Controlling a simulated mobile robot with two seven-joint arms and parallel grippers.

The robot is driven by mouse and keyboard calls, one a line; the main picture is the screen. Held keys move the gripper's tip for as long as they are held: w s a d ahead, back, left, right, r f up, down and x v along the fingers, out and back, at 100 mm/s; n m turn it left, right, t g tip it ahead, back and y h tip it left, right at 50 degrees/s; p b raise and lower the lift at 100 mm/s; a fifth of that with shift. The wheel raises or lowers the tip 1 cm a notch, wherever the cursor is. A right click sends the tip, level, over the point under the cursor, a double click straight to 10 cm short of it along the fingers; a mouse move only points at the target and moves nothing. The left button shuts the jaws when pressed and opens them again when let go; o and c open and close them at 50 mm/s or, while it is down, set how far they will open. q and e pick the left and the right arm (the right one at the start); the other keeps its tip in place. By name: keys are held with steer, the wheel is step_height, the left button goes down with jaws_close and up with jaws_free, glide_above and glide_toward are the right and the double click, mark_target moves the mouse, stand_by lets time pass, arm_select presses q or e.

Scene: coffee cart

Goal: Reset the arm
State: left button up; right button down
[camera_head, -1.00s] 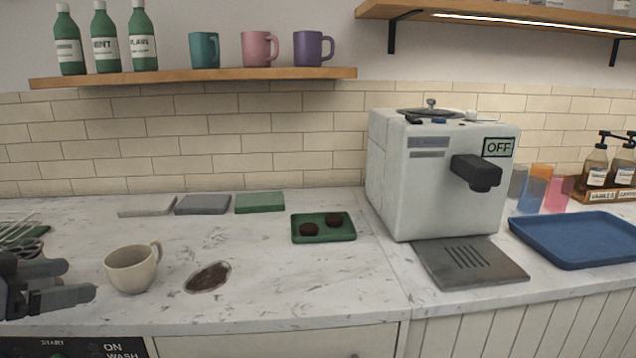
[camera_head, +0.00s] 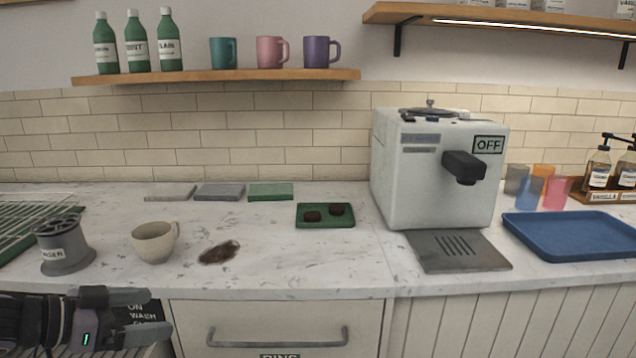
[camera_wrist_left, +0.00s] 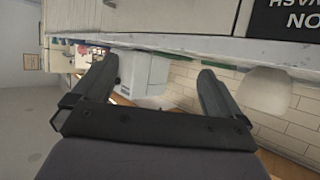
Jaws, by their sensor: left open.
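My left gripper (camera_head: 140,312) is at the lower left of the head view, in front of the counter edge and lower than the countertop. In the left wrist view its two fingers (camera_wrist_left: 160,92) stand wide apart with nothing between them. A beige cup (camera_head: 153,243) stands upright on the counter, above and behind the gripper in the head view, apart from it. It also shows at the right of the left wrist view (camera_wrist_left: 268,92). My right gripper is not in view.
A grey labelled container (camera_head: 64,248) stands left of the cup. A brown spill (camera_head: 219,252) lies to its right. A green tray (camera_head: 325,222) holds two dark pieces. The coffee machine (camera_head: 430,170) and a blue tray (camera_head: 575,240) are right. A drawer handle (camera_head: 277,338) juts out below the counter.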

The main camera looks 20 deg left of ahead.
arm_select(q)
steer(key=s+d+f+h+p, duration=0.1)
steer(key=s+d+f, duration=0.1)
steer(key=d+f, duration=0.6)
steer(key=s+d+f+h+p, duration=0.1)
steer(key=d+f+p, duration=0.1)
steer(key=d+f, duration=0.6)
steer(key=s+d+f+n+y+p, duration=0.1)
steer(key=s+d+f+n+y, duration=0.2)
steer(key=s+f+y, duration=0.3)
steer(key=s+d+f, duration=0.1)
steer(key=s, duration=0.2)
steer(key=shift+s+n+g, duration=0.3)
steer(key=shift+g, duration=0.1)
